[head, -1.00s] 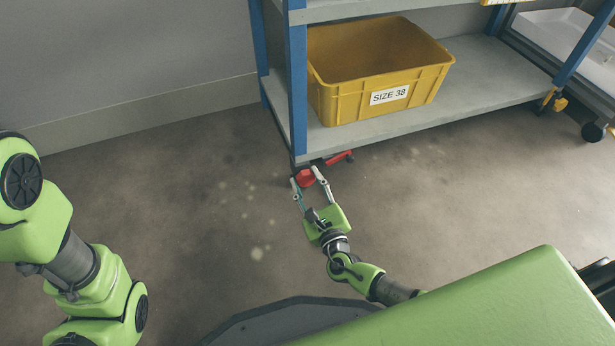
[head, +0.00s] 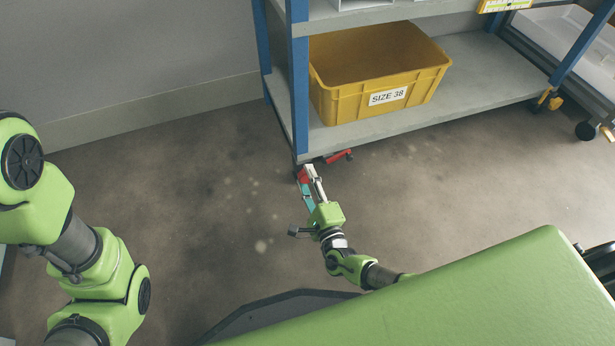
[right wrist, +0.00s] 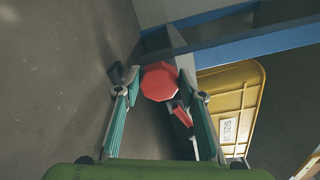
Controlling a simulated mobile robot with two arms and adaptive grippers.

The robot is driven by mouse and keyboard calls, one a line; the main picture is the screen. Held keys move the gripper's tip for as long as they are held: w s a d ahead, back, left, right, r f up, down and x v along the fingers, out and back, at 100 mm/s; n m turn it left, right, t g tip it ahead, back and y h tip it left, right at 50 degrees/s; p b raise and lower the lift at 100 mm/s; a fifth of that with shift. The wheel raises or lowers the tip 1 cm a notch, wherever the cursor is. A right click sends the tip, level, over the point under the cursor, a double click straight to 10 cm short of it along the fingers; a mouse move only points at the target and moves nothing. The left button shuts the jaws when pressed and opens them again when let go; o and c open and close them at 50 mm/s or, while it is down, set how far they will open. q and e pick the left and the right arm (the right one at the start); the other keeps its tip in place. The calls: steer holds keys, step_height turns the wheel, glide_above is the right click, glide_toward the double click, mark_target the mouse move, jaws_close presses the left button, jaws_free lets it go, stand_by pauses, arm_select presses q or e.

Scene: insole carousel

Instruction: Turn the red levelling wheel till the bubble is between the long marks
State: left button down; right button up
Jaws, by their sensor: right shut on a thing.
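The red levelling wheel (head: 302,176) sits low at the foot of the shelf's near blue post, mostly covered by my fingers in the head view. In the right wrist view it is a red faceted disc (right wrist: 160,82) between the two fingertips. My right gripper (head: 307,173) is shut on the wheel, one finger on each side. My left gripper is out of view; only its arm shows at the left.
A red lever (head: 339,156) sticks out just right of the wheel, close to my fingers. The lower shelf (head: 400,114) above carries a yellow crate (head: 335,104) labelled SIZE 38. A cart with a caster (head: 586,130) stands at the right. The floor left of the post is clear.

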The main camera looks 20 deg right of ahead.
steer(key=shift+n, duration=0.5)
steer(key=o, duration=1.1)
steer(key=shift+c, duration=0.2)
step_height(320, 180, up, 8)
steer(key=shift+d+r, duration=0.15)
steer(key=shift+r, duration=0.85)
